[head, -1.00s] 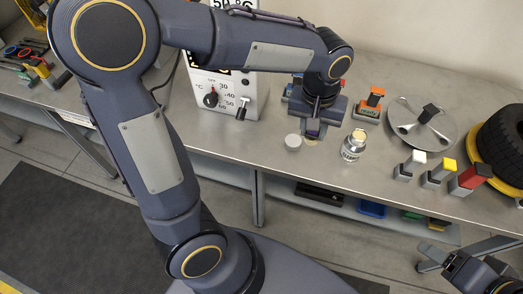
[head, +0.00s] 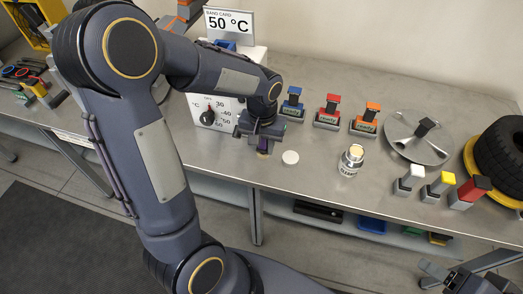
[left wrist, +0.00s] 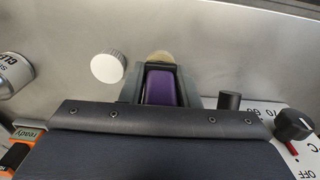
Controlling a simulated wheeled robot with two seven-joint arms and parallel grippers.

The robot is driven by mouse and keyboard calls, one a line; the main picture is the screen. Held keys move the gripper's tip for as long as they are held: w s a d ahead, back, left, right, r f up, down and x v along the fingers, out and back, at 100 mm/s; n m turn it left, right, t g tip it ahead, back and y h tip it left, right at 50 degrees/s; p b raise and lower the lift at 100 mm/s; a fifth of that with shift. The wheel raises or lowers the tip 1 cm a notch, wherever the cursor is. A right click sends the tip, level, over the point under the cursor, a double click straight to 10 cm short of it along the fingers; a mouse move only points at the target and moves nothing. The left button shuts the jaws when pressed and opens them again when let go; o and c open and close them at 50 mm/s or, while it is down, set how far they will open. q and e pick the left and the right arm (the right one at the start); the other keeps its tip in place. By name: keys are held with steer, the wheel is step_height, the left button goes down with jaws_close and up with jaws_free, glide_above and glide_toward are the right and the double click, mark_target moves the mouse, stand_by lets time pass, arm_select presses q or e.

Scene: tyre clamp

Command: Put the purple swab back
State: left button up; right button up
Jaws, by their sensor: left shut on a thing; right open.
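My left gripper (head: 262,146) is shut on the purple swab (left wrist: 160,87). In the left wrist view the swab's purple handle lies between the fingers, with a pale tan pad (left wrist: 160,58) at its far end. In the head view only a little of the purple shows under the gripper, low over the bench in front of the dial box (head: 205,112). I cannot tell whether the pad touches the bench. Blue (head: 291,104), red (head: 328,112) and orange (head: 366,121) swabs stand in labelled holders in a row. My right gripper (head: 446,274) is open and empty at the lower right.
A white cap (head: 290,157) lies beside the left gripper. An open labelled bottle (head: 350,161) stands right of it. A metal disc (head: 415,150), white, yellow and red-topped blocks (head: 437,187) and a tyre (head: 500,150) fill the right. A card reading 50 °C (head: 228,23) stands behind.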

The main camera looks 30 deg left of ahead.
mark_target(262, 152)
arm_select(q)
steer(key=shift+a+f, duration=0.15)
steer(key=shift+f, duration=0.75)
steer(key=shift+a+f, duration=0.1)
steer(key=shift+f, duration=0.8)
steer(key=shift+f, duration=0.1)
steer(key=o, duration=1.1)
steer(key=shift+c, duration=0.2)
step_height(262, 152, up, 11)
steer(key=shift+p, duration=0.3)
steer(key=shift+s+r, duration=0.1)
steer(key=shift+r, duration=0.55)
steer(key=s+d+r+t+h, duration=0.1)
steer(key=s+d+t, duration=0.1)
steer(key=s, duration=0.6)
steer(key=s+d+r+m+t+h, duration=0.1)
steer(key=s+d+t+h, duration=0.1)
steer(key=s, duration=0.6)
steer(key=shift+s+r+t+h, duration=0.3)
steer(key=shift+t, duration=0.5)
